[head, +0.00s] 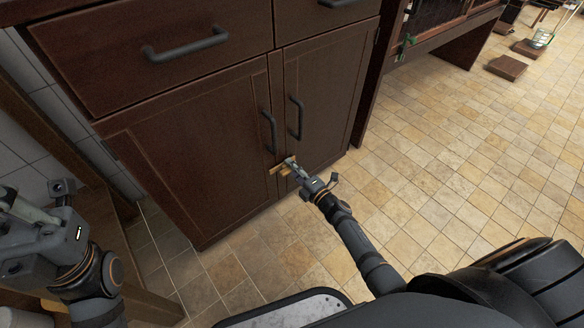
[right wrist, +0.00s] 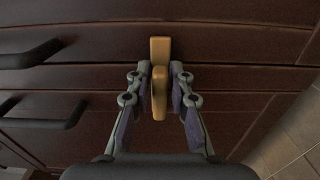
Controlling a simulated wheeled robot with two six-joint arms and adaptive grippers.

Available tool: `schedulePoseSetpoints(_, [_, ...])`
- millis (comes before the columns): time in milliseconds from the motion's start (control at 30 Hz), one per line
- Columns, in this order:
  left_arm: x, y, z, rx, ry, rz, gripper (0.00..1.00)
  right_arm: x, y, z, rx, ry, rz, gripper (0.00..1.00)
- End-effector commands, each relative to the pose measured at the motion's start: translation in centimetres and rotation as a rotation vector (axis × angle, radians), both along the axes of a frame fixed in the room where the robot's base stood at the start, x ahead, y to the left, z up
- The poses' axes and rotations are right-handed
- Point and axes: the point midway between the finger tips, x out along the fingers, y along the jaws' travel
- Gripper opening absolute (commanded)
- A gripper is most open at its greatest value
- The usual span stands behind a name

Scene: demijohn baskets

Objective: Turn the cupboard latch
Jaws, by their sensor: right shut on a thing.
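The cupboard latch (head: 277,168) is a small brass-coloured piece low on the dark brown cupboard, at the seam between its two doors. In the right wrist view the latch (right wrist: 159,92) stands between the fingers, with a plate (right wrist: 160,48) behind it. My right gripper (head: 291,165) is at the latch, shut on it, and hides part of it in the head view. The two fingers (right wrist: 159,88) sit on either side of the latch in the right wrist view. My left gripper (head: 35,212) is at the left edge, away from the cupboard; its fingers are cut off there.
The cupboard doors (head: 200,160) are closed, with two dark upright handles (head: 297,118) above the latch. A drawer handle (head: 186,44) is higher up. Tiled floor (head: 440,170) lies open to the right. A low brown block (head: 507,67) stands far off.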

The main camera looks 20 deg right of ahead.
Motion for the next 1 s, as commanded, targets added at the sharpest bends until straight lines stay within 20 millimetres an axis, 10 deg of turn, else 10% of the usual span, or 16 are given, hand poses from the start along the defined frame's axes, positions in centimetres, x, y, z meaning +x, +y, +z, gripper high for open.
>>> schedulePoseSetpoints(67, [0.0, 0.0, 0.0, 0.001, 0.001, 0.0, 0.0, -0.1, -0.1, -0.1, 0.001, 0.004, -0.001, 0.0])
schedulePoseSetpoints(100, [0.0, 0.0, 0.0, 0.001, 0.001, 0.0, 0.0, -0.1, -0.1, -0.1, 0.001, 0.004, -0.001, 0.23])
schedulePoseSetpoints(200, [0.0, 0.0, 0.0, 0.002, 0.001, 0.0, 0.0, 0.0, 0.0, -0.1, 0.001, 0.004, -0.001, 0.37])
schedulePoseSetpoints(567, [0.1, 0.0, -0.1, 0.001, 0.003, -0.001, 0.0, -0.6, -0.2, -0.1, -0.001, 0.003, -0.001, 0.37])
schedulePoseSetpoints(1000, [0.0, 0.0, 0.0, 0.001, 0.002, 0.0, 0.0, -9.5, -3.5, -0.2, -0.001, 0.005, 0.0, 0.37])
